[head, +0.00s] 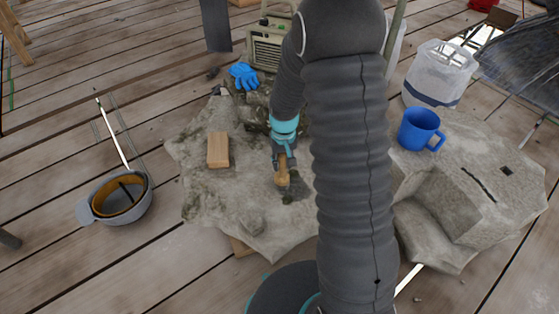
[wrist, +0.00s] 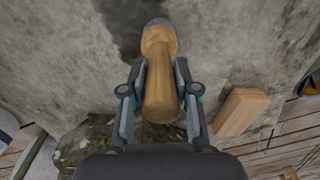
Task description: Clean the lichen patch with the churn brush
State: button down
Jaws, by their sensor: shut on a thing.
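My gripper (head: 281,155) is shut on the wooden handle of the churn brush (head: 283,174), low over the pale stone slab. In the wrist view the brush (wrist: 160,80) lies between the two fingers of my gripper (wrist: 159,68), its greyish far end pointing away. A dark patch (head: 295,193), which looks like the lichen patch, is on the stone by the brush's end. It also shows in the wrist view (wrist: 122,28), partly behind the brush. I cannot tell whether the brush touches the stone.
A wooden block (head: 218,150) lies on the slab (head: 210,200) left of the brush. A blue glove (head: 243,76) lies behind, near a beige machine (head: 266,50). A blue mug (head: 419,129) and white container (head: 440,72) stand right. A grey bucket (head: 145,208) is on the deck left.

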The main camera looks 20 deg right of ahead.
jog(key=shift+s+d, duration=0.1)
jog(key=shift+s, duration=0.95)
jog(key=shift+s+d, duration=0.2)
jog(key=shift+s, duration=1.4)
jog(key=shift+s+d+b, duration=0.25)
jog(key=shift+s+b, duration=0.1)
jog(key=shift+s, duration=0.9)
